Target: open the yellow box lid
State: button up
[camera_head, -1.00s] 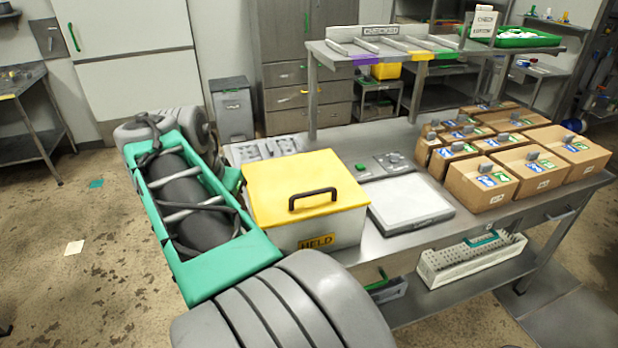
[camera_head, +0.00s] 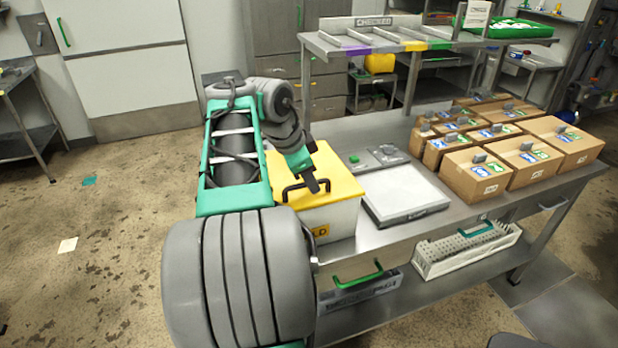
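The box with the yellow lid (camera_head: 338,172) stands on the left end of the steel table, and its lid lies shut on the white body (camera_head: 342,218). A black handle (camera_head: 292,192) rises from the lid's near part. My gripper (camera_head: 318,188) points down beside the right end of the handle, over the lid. Its dark fingers look close to the handle, but I cannot tell whether they touch it or how far apart they are. My arm hides the left part of the lid and box.
A flat scale (camera_head: 405,192) sits right of the box, with a small control panel (camera_head: 378,157) behind it. Several cardboard boxes (camera_head: 478,182) fill the table's right side. A raised shelf (camera_head: 400,40) runs behind. A white crate (camera_head: 467,250) sits on the lower shelf.

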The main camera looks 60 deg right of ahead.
jog(key=shift+c, duration=0.2)
grip_shut()
dwell(1.1)
